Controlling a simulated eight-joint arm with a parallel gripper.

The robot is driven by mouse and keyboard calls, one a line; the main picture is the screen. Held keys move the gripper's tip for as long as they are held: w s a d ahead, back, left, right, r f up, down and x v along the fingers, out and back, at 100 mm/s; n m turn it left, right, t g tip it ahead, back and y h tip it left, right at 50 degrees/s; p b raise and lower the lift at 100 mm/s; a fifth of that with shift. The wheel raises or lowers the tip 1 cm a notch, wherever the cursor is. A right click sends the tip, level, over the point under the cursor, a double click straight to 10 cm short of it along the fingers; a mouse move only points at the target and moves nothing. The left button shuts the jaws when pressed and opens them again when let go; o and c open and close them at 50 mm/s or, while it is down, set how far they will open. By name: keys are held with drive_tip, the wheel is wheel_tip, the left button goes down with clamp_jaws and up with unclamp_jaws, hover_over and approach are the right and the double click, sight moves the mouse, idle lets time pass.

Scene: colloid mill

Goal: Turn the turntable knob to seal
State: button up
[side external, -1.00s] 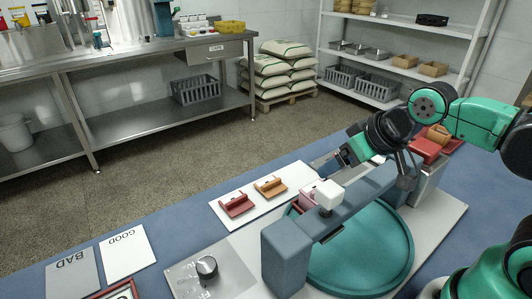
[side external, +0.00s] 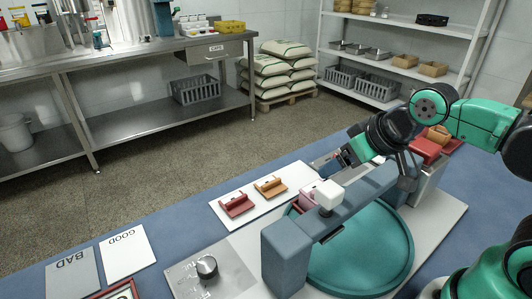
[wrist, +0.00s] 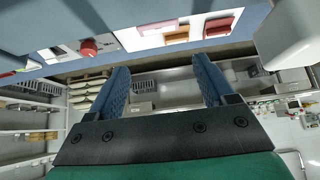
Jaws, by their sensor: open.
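The knob (side external: 207,266) is a dark round dial on a light metal plate (side external: 235,284) at the front left in the side view. Lettering on the plate is too small to read. The turntable (side external: 360,250) is a teal round disc right of the knob, under a blue-grey bridge (side external: 285,255). My gripper (side external: 332,161) is behind the bridge, well away from the knob. In the wrist view my gripper (wrist: 162,68) shows two blue fingers spread apart with nothing between them. I cannot make out the dark knob in the wrist view.
A white block (side external: 328,194) tops the bridge. A white board (side external: 225,206) behind holds a red piece (side external: 238,205) and an orange piece (side external: 270,186). GOOD (side external: 122,255) and BAD (side external: 73,272) cards lie left. Blue tabletop between cards and board is clear.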

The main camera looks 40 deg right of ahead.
drive_tip(key=w+d+f+m+g, duration=0.1)
drive_tip(key=w+d+m+g, duration=0.1)
drive_tip(key=w+d+m, duration=0.1)
drive_tip(key=w+d+f+m+g, duration=0.2)
drive_tip(key=w+d+m, duration=0.2)
drive_tip(key=d, duration=0.3)
drive_tip(key=w+d+f+m+g, duration=0.2)
drive_tip(key=w+d+m+g, duration=0.1)
drive_tip(key=w+d+m, duration=0.1)
drive_tip(key=shift+w+d+f+m, duration=0.2)
drive_tip(key=shift+d+m, duration=0.45)
drive_tip(key=shift+m, duration=0.45)
drive_tip(key=shift+d+f, duration=0.1)
drive_tip(key=shift+f, duration=2.9)
clamp_jaws()
